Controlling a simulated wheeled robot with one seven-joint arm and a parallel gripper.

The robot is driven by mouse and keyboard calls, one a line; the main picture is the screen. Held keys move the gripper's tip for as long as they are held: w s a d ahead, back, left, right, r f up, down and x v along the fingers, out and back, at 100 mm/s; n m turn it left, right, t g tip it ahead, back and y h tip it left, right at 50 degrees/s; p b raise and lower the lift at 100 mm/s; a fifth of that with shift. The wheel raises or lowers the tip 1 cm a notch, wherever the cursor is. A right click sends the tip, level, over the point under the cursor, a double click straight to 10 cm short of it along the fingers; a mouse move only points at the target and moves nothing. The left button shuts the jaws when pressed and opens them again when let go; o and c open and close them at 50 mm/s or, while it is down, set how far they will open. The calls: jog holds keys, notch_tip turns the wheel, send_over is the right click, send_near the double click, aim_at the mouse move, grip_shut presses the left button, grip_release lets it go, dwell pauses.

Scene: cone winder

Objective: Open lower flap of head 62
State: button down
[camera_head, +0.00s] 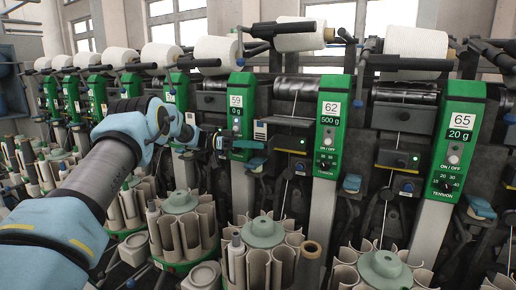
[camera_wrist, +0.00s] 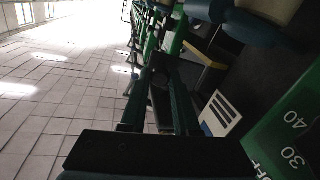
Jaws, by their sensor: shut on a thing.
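Head 62 (camera_head: 331,125) has a green panel with a dial and the label 500 g, right of centre in the head view. A dark front part (camera_head: 288,143) with a pale lower edge sits left of this panel; I take it as the lower flap. My gripper (camera_head: 250,143) reaches in from the left, in front of head 59 and beside the left side of head 62. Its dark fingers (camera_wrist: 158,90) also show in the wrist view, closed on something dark. The contact is too dark to make out, but it lies by the flap's left side.
Head 59 (camera_head: 236,115) stands just behind my gripper, and head 65 (camera_head: 459,135) is at the right. White yarn cones (camera_head: 416,47) sit above. Bobbin magazines (camera_head: 264,235) stand below. A striped white label (camera_wrist: 221,112) is near my fingers. Tiled floor (camera_wrist: 60,105) is clear.

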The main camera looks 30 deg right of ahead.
jog(key=shift+w+r+m+g+y, duration=0.15)
jog(key=shift+m+g+y, duration=0.15)
jog(key=shift+y, duration=0.1)
jog(key=c, duration=0.7)
grip_release()
jog(key=shift+o, duration=0.2)
jog(key=shift+w, duration=0.1)
